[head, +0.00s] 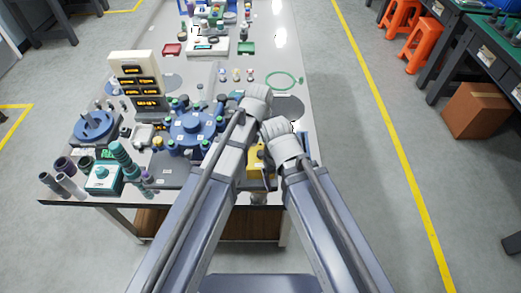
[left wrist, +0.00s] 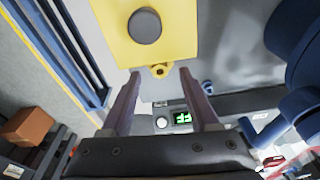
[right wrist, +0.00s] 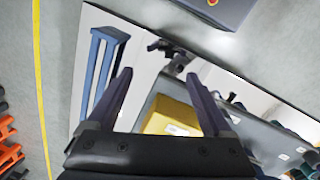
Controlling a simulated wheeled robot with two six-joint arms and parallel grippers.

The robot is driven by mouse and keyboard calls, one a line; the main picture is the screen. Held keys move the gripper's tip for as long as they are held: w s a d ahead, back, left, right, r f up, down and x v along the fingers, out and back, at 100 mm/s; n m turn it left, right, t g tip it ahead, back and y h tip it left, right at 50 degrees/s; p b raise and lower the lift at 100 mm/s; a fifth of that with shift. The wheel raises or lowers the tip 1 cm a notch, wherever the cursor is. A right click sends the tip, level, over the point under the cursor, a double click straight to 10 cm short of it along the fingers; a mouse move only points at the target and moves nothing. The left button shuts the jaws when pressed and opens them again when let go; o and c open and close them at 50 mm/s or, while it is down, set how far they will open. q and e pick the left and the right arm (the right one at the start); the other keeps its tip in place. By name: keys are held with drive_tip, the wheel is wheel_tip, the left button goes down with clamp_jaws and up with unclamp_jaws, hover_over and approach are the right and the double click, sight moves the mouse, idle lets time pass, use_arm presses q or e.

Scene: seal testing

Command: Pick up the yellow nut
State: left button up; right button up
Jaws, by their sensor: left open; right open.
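The yellow nut (left wrist: 160,71) is a small ring with a dark hole. It shows in the left wrist view at the near edge of a yellow block (left wrist: 117,45) with a dark round knob (left wrist: 145,26). My left gripper (left wrist: 160,82) is open, with one fingertip on each side of the nut in that view; I cannot tell its depth to the nut. My right gripper (right wrist: 159,74) is open and empty. In the head view my arms partly cover the block (head: 255,161) and I cannot make out the nut.
A blue rotary fixture (head: 193,128) stands left of my arms. A blue frame (right wrist: 103,72) lies left of the right gripper's fingers. A device with a green display (left wrist: 182,118) shows between the left fingers. The white table (head: 295,60) is fairly clear at its far right.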

use_arm(q)
wheel_tip(320, 180, down, 2)
drive_tip(key=shift+w+b, duration=0.15)
drive_tip(key=shift+b, duration=0.35)
drive_tip(key=shift+r, duration=0.1)
clamp_jaws()
idle(1.0)
